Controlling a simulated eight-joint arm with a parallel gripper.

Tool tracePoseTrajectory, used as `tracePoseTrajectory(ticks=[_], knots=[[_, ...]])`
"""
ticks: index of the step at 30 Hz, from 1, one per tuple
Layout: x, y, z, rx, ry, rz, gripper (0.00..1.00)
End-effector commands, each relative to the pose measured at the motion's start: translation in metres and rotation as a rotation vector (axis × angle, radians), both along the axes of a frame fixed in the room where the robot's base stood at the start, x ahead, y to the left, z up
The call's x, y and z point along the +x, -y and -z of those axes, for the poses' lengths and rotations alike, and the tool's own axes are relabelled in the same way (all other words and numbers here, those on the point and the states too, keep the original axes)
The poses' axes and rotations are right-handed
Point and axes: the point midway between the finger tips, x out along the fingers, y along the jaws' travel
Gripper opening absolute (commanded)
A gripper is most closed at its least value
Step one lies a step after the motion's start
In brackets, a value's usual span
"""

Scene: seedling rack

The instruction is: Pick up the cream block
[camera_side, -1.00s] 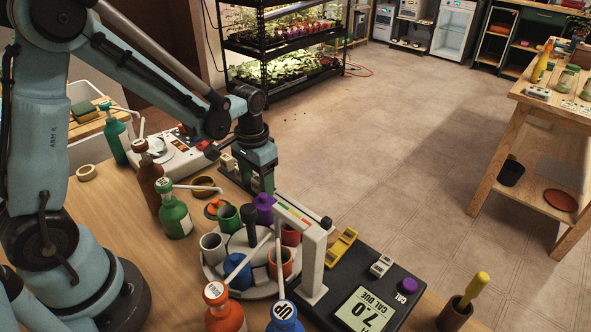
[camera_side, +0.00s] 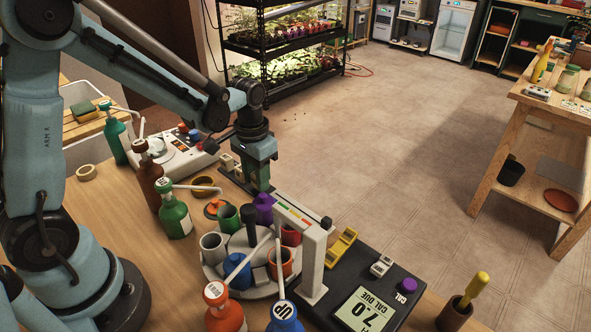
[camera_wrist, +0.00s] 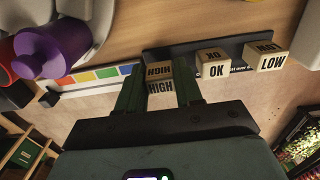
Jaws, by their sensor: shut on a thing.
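A cream block marked HIGH (camera_wrist: 160,89) sits between the two green fingers of my gripper (camera_wrist: 159,76) in the wrist view. The fingers are shut on it from both sides. In the side view my gripper (camera_side: 262,183) points down behind the round carousel, and it hides the held block. Two more cream blocks, marked OK (camera_wrist: 212,67) and LOW (camera_wrist: 268,59), stand to the right in the wrist view, apart from the fingers. I cannot tell whether the held block is clear of the surface under it.
A dark strip (camera_wrist: 187,53) lies under the blocks. The carousel (camera_side: 243,290) with coloured cups and a purple knob stands close by. A white post (camera_side: 312,262) with a colour-barred arm rises near my gripper. Several pump bottles (camera_side: 174,219) stand on the left.

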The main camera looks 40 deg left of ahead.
Motion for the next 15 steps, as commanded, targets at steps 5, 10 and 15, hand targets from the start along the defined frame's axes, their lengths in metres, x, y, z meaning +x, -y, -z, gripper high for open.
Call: tracePoseTrajectory(ticks=[5, 10, 15], knots=[[-0.001, 0.000, -0.029, 0.000, 0.000, 0.000, 0.07], [-0.018, 0.037, -0.051, 0.000, 0.000, 0.008, 0.07], [-0.032, 0.064, -0.069, 0.000, 0.000, 0.006, 0.07]])
